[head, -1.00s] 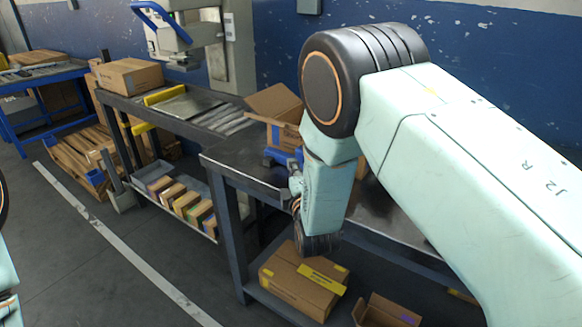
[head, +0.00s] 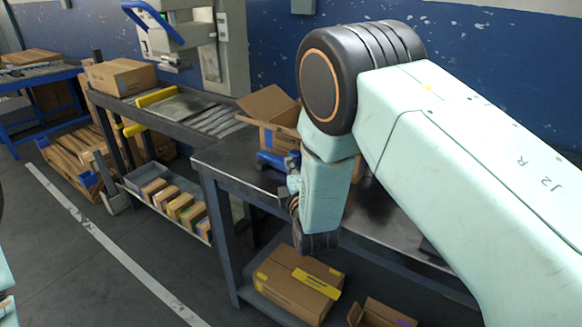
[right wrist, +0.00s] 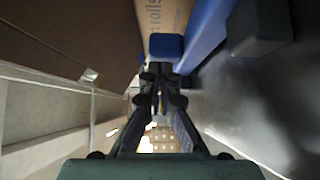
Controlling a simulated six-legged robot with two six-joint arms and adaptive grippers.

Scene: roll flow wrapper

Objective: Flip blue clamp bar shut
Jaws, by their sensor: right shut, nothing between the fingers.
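A blue clamp piece (head: 272,160) lies on the dark bench top, just left of my right forearm in the head view. In the right wrist view a long blue bar (right wrist: 207,32) slants along the upper right, with a dark block beside it. A smaller blue end block (right wrist: 165,46) sits just beyond my fingertips. My right gripper (right wrist: 157,82) is shut and empty, close to the blue block; I cannot tell whether they touch. In the head view the right gripper (head: 287,188) is small and partly hidden, near the bench edge. My left gripper is out of view.
An open cardboard box (head: 268,106) stands behind the blue clamp. Another blue bar (head: 152,22) is raised on the machine at the back left. A closed carton (head: 298,284) sits on the lower shelf. The floor at left is mostly clear.

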